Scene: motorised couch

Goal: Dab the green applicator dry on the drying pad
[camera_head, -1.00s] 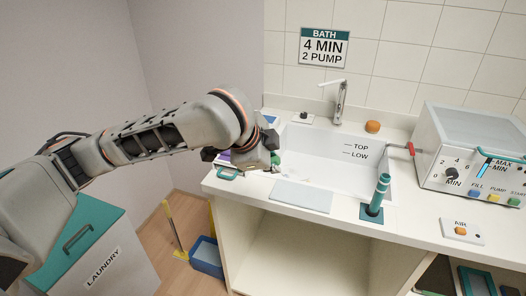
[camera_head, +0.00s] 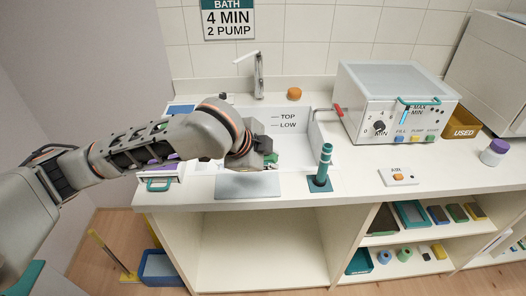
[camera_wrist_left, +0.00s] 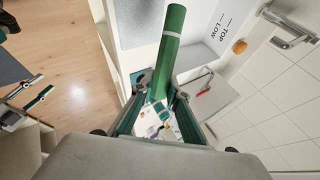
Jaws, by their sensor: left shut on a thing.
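The left wrist view shows the applicator (camera_wrist_left: 170,45) as a long green cylinder with a pale band, between the fingers of the gripper (camera_wrist_left: 163,92). A grey surface that looks like the pad (camera_wrist_left: 137,28) lies beside it. Contact between applicator and pad cannot be made out.
The white sink (camera_head: 290,147) lies behind the pad. A teal upright handle (camera_head: 324,163) stands in a holder right of the pad. A tray with a teal handle (camera_head: 160,184) sits at the left. A control box (camera_head: 385,104) stands at the right.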

